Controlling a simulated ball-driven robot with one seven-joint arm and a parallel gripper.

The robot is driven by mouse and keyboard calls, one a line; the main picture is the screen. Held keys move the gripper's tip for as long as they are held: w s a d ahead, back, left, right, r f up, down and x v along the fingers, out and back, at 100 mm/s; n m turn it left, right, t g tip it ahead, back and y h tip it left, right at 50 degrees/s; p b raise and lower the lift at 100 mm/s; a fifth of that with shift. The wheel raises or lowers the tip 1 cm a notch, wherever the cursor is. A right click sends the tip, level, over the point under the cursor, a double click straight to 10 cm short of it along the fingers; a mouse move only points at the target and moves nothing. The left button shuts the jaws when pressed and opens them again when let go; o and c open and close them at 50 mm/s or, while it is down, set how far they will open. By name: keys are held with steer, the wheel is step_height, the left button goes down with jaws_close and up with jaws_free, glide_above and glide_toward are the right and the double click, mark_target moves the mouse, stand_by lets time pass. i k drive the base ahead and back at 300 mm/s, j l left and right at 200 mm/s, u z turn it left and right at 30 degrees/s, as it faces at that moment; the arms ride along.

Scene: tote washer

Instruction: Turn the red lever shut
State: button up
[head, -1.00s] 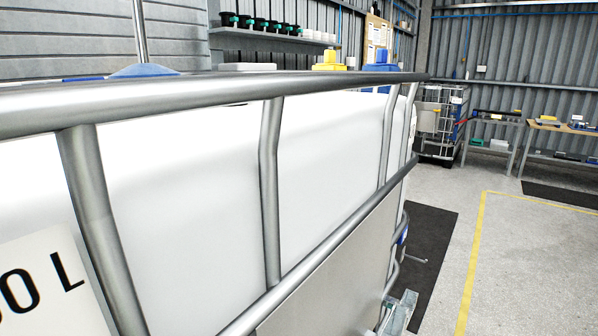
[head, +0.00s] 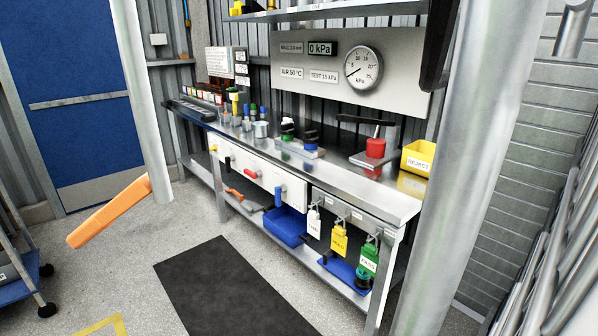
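A small red lever (head: 251,174) shows on the white front panel (head: 262,179) under the steel bench, in a row with yellow, black and blue levers. The blue lever (head: 279,195) hangs down to its right. The red lever is small in the head view, and I cannot tell for sure which way it points. My gripper is not in view, so nothing of mine is seen touching the lever.
The steel bench (head: 405,203) carries a red cylinder (head: 375,148) and a yellow REJECT bin (head: 418,158). A dark mat (head: 225,290) lies before it.

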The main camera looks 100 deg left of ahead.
mark_target(253, 176)
steer(key=u, duration=3)
steer(key=i+j, duration=0.3)
steer(key=i, duration=0.2)
steer(key=i+j+u, duration=0.1)
steer(key=i+j, duration=0.2)
steer(key=i, duration=0.2)
steer(key=i+j, duration=0.25)
steer(key=i, duration=0.3)
steer(key=i+j+u, duration=0.1)
steer(key=i+j, duration=0.15)
steer(key=i, duration=0.25)
steer(key=i+j, duration=0.2)
steer(key=i, duration=0.35)
steer(key=j+u, duration=0.05)
